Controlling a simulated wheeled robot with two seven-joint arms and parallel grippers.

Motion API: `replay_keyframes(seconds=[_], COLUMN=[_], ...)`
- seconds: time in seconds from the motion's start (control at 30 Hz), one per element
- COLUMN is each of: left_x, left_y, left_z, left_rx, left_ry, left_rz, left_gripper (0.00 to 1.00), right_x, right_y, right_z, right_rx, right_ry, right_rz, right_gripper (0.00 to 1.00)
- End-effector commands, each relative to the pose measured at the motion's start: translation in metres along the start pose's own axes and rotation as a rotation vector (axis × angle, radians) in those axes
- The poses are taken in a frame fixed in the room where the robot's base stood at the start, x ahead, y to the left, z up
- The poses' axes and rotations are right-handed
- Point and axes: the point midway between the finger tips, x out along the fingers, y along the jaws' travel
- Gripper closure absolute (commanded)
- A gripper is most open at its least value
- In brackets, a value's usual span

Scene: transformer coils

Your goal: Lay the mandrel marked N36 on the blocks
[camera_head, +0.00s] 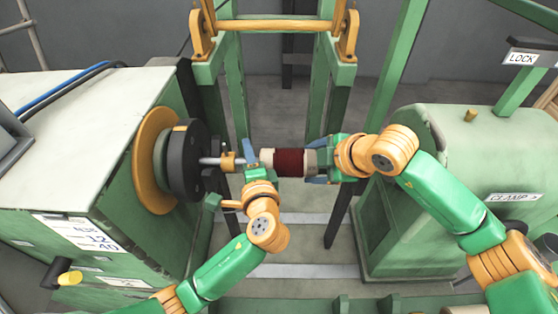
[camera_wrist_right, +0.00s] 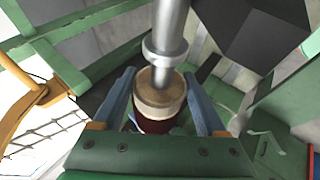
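A mandrel with a dark red winding (camera_head: 290,162) and pale end flanges lies roughly level between my two grippers. Its flange (camera_wrist_right: 160,88), winding and a steel shaft with a collar (camera_wrist_right: 168,50) show in the right wrist view. My left gripper (camera_head: 250,160) is at the mandrel's left end, its blue fingertips around the shaft line; whether it is closed is unclear. My right gripper (camera_head: 320,160) is at the right end, its blue fingers (camera_wrist_right: 160,105) on both sides of the flange, very near it; contact is unclear. No mandrel mark is readable, and I cannot make out the blocks.
A green machine with a dark faceplate (camera_head: 187,160) stands at left; a grey shaft (camera_head: 209,161) and orange block (camera_head: 228,161) lie between it and my left gripper. An orange bar (camera_head: 275,25) crosses behind. A green housing (camera_head: 400,225) with a CLAMP label stands at right.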

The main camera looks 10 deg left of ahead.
Motion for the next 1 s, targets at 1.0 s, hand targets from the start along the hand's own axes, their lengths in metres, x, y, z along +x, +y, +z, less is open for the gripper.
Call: replay_keyframes(seconds=[1.0], left_x=[-0.008], left_y=[-0.051], left_z=[0.002], left_rx=[0.001], left_ry=[0.001], left_rz=[0.002], left_gripper=[1.0], right_x=[-0.04], right_y=[0.032], right_z=[-0.017], right_rx=[0.0], right_ry=[0.002], right_rz=[0.005], right_gripper=[1.0])
